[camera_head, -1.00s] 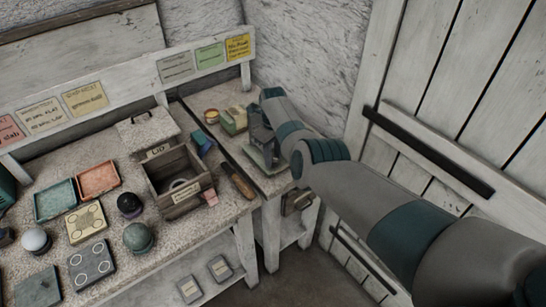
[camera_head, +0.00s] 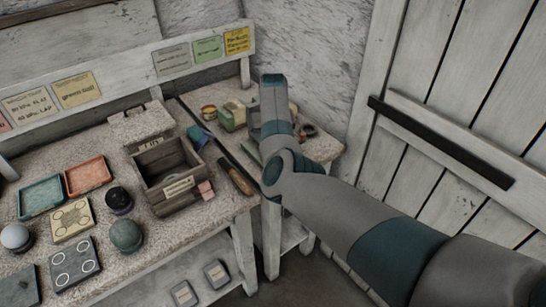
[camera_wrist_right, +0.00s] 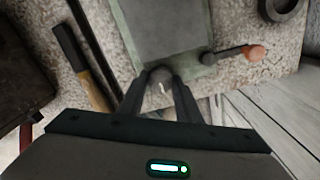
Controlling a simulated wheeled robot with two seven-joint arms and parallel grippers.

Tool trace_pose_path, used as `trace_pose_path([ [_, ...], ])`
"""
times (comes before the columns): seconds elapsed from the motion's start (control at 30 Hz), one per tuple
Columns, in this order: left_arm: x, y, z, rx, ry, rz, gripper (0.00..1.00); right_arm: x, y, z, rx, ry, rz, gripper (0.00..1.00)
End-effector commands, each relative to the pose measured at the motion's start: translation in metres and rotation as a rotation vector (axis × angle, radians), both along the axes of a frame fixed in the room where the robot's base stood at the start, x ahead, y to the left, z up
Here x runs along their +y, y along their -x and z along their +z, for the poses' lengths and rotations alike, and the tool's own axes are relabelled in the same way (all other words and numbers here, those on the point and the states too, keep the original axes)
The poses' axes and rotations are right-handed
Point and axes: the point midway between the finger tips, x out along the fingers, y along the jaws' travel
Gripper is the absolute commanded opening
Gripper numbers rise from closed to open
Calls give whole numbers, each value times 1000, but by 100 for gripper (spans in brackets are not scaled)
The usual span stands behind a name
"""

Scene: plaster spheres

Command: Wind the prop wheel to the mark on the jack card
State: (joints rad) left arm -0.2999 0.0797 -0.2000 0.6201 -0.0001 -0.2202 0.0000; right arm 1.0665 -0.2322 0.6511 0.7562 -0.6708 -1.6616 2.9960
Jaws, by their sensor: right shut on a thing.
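In the right wrist view my right gripper (camera_wrist_right: 160,84) is shut on a small rounded grey piece (camera_wrist_right: 161,73) at the near edge of a green-framed grey plate (camera_wrist_right: 168,28). I take this piece for the prop wheel; its mark cannot be made out. A dark crank arm with an orange knob (camera_wrist_right: 255,52) sticks out to the right of the plate. In the head view my right arm hides most of this device and the fingertips. A yellow card (camera_head: 237,41) hangs on the back board; its writing is too small to read, so I cannot tell if it is the jack card.
A wooden-handled tool (camera_head: 236,177) lies left of the device and shows in the wrist view (camera_wrist_right: 85,68). An open wooden box (camera_head: 166,201) stands further left, beside dark spheres (camera_head: 126,234) and trays (camera_head: 41,196). A plank door (camera_head: 455,90) is on the right.

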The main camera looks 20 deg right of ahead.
Motion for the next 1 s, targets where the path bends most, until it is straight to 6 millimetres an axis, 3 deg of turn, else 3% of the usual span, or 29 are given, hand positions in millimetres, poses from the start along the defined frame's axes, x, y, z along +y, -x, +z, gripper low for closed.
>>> trace_pose_path([
  [0.13, 0, 0, -8, 0, 0, 0, 36, -1, -3, 3, -10, 1, -23, 8],
  [0.57, 0, 0, -8, 0, 0, 0, 36, -1, -3, 5, -10, 2, -30, 8],
  [0.6, 0, 0, -8, 0, 0, 0, 36, -1, -3, 5, -10, 2, -30, 38],
  [0.67, 0, 0, -8, 0, 0, 0, 36, -1, -3, 4, -9, 2, -29, 50],
  [1.0, 0, 0, -9, 0, 0, 0, 36, 0, -1, 2, -3, 0, -28, 50],
])
